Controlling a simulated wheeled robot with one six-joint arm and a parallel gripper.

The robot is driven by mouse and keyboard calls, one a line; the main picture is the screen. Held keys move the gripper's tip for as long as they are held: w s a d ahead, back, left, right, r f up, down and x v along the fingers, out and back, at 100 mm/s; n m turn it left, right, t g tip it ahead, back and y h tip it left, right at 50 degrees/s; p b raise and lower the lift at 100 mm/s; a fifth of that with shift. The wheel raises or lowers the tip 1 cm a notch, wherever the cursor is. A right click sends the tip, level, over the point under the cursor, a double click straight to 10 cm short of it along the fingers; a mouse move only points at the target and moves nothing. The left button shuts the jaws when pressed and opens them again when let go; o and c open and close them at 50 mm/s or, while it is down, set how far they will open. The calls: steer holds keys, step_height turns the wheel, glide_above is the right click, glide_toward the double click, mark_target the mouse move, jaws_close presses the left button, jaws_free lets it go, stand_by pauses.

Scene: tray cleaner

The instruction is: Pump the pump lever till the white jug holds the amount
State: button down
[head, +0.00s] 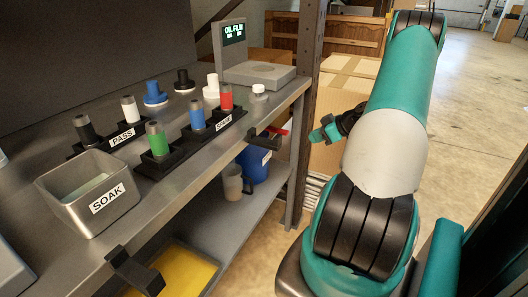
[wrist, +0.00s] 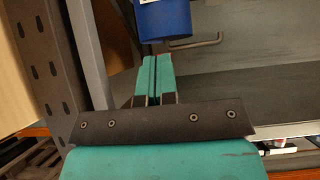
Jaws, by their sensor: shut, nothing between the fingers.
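My gripper (head: 318,135) is shut and empty, off the right end of the bench. In the wrist view its teal fingers (wrist: 154,65) are together, just below the blue container in the picture. The blue container (head: 256,165) stands on the lower shelf with a white label; it also shows in the wrist view (wrist: 163,20). A small red part (head: 281,132) shows above it, close to my gripper; I cannot tell whether it is the pump lever. A pale jug (head: 232,183) stands left of the blue container. Its fill level cannot be seen. A bent grey rod (wrist: 200,42) shows beside the container.
A dark post (head: 303,100) stands between the bench and my arm. A black bracket (head: 263,139) juts from the bench edge. The bench top holds a SOAK tub (head: 65,188), racks with coloured bottles, and a device with a lit screen (head: 233,34). Cardboard boxes (head: 345,85) stand behind.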

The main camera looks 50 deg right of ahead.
steer(key=g+p, duration=0.1)
steer(key=p, duration=0.8)
glide_toward(284, 132)
steer(key=a+r+v, duration=0.1)
steer(key=v, duration=0.3)
steer(key=shift+w+d+f, duration=0.35)
steer(key=shift+f, duration=0.1)
steer(key=shift+f, duration=0.1)
steer(key=x, duration=1)
steer(key=shift+d+p, duration=0.1)
steer(key=shift+p, duration=0.2)
